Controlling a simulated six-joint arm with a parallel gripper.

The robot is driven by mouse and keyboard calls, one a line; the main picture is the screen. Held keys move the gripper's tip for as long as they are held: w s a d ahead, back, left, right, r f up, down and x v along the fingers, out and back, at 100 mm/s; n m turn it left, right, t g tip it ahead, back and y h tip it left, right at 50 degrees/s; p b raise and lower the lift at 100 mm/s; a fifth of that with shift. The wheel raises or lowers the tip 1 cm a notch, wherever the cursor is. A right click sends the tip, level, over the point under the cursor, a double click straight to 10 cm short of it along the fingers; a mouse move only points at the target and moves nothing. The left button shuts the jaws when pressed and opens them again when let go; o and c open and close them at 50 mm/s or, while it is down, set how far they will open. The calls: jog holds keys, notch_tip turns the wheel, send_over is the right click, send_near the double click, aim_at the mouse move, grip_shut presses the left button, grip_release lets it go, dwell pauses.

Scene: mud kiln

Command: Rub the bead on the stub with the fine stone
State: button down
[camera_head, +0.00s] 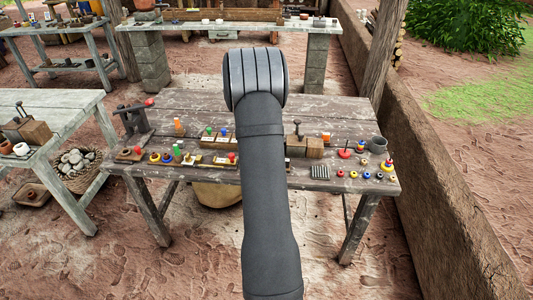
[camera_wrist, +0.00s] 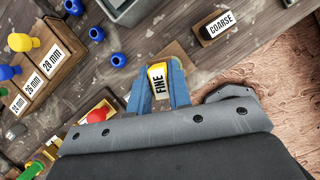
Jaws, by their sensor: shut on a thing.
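In the wrist view my gripper (camera_wrist: 158,84) has its two blue fingers closed around the fine stone (camera_wrist: 159,80), a small block with a yellow edge and a white label reading FINE. It is over the wooden table. Blue beads (camera_wrist: 118,60) lie to the left of the fingers, apart from them. I cannot tell which bead is on the stub, and I cannot make out the stub. In the head view my arm covers the middle of the table and hides the gripper and the stone.
A block marked COARSE (camera_wrist: 217,24) lies to the right, near the table edge. A grey box (camera_wrist: 126,8) stands at the top. Wooden blocks labelled in mm (camera_wrist: 42,72) are at left.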

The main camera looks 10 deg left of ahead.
jog(key=shift+d, duration=1.3)
jog(key=shift+a, duration=1.35)
jog(key=shift+d, duration=1.45)
jog(key=shift+a, duration=1.35)
jog(key=shift+d, duration=1.35)
notch_tip(320, 180, up, 2)
jog(key=shift+a+r, duration=0.1)
jog(key=shift+r, duration=0.15)
notch_tip(320, 180, up, 6)
jog(key=shift+f, duration=0.15)
